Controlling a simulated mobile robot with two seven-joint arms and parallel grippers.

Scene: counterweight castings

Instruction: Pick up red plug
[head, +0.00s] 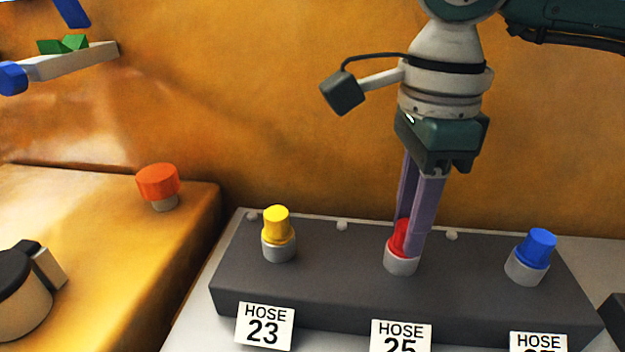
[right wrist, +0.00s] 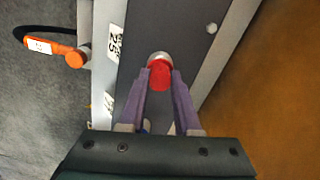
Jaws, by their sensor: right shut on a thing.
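The red plug (head: 400,238) sits in a grey metal socket (head: 401,262) at the middle of the dark block, behind the HOSE 25 label. My right gripper (head: 408,238) comes down from above with its purple fingers shut on the red plug. The right wrist view also shows the red plug (right wrist: 160,76) between the two fingertips (right wrist: 161,74), with the socket rim just beyond it. The fingers hide part of the plug in the head view. My left gripper is not in view.
A yellow plug (head: 276,224) stands to the left on the dark block (head: 330,285), and a blue plug (head: 537,248) to the right. An orange-red knob (head: 157,181) is on the yellow casing at left. The right wrist view shows an orange hose end (right wrist: 73,57).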

